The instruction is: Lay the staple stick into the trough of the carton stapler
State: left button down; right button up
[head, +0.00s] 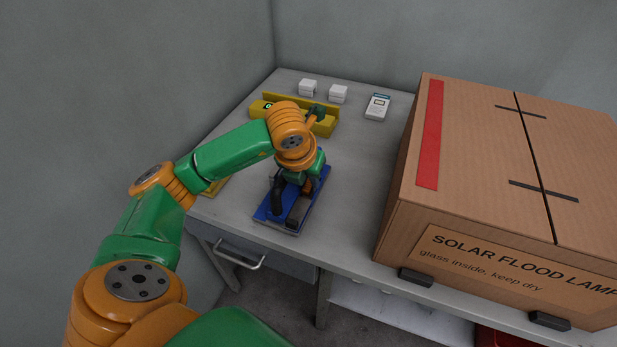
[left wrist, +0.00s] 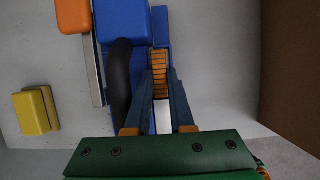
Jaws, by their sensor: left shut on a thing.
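The blue carton stapler (head: 265,214) stands on the grey table near its front edge, partly hidden by my left arm in the head view. In the left wrist view its blue body (left wrist: 122,18) and curved black handle (left wrist: 122,85) show. My left gripper (left wrist: 161,80) is shut on the copper-coloured, ribbed staple stick (left wrist: 160,72), right beside the black handle and over the blue part of the stapler. I cannot tell whether the stick touches the trough. In the head view the left gripper (head: 308,182) is mostly hidden behind its wrist. My right gripper is not in view.
A large carton (head: 480,180) fills the right of the table. A yellow tray (head: 325,128) lies behind my left arm, with two white boxes (head: 308,87) and a white device (head: 377,107) at the back. A yellow block (left wrist: 30,112) lies left of the stapler.

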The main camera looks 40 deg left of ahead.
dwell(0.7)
pick_arm(q)
jog(key=c, duration=0.7)
grip_release()
notch_tip(320, 180, up, 7)
jog(key=p, duration=0.5)
jog(key=shift+r, duration=0.15)
